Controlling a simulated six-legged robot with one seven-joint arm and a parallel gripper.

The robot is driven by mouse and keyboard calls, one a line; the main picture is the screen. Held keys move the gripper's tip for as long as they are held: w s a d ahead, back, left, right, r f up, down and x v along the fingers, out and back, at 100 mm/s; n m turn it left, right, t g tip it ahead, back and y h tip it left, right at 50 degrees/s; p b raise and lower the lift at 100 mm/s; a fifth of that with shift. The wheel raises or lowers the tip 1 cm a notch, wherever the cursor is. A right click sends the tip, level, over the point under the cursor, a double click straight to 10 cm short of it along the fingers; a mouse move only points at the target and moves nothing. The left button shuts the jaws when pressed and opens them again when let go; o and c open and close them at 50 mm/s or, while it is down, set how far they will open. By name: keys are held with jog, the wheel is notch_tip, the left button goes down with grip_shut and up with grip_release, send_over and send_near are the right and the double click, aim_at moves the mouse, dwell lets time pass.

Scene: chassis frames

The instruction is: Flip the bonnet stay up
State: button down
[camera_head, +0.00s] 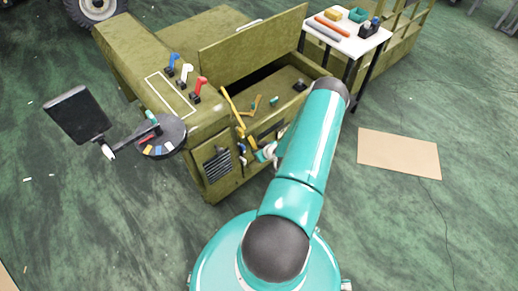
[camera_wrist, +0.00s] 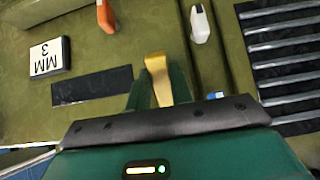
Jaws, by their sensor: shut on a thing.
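A yellow bar (camera_head: 231,106), which looks like the bonnet stay, stands tilted at the front left corner of the olive chassis opening in the head view. The olive bonnet panel (camera_head: 253,42) is raised behind the opening. My gripper (camera_wrist: 158,84) has its two dark green fingers closed on a yellow piece (camera_wrist: 156,66) in the wrist view. Its upper end shows beyond the fingers; its lower part is hidden. I cannot tell for certain that it is the same yellow bar. In the head view my arm hides much of the gripper.
The chassis front carries a slotted grille (camera_head: 217,163) and small coloured levers. An orange lever (camera_wrist: 106,15) and a white lever (camera_wrist: 200,24) lie near the fingers. A black screen (camera_head: 77,114) stands at left. A white table (camera_head: 346,36) holds parts behind. Floor at right is mostly clear.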

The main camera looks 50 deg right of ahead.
jog(key=shift+w+d+f+t+h, duration=0.15)
jog(key=shift+w+f+t, duration=0.2)
jog(key=shift+t, duration=0.25)
jog(key=shift+w+f+t+h, duration=0.15)
jog(key=shift+w+f+t, duration=0.1)
jog(key=shift+f+t, duration=0.3)
jog(key=shift+r, duration=0.1)
jog(key=c, duration=1.2)
grip_release()
jog(key=shift+w, duration=0.1)
jog(key=shift+c, duration=0.2)
jog(key=v, duration=1.4)
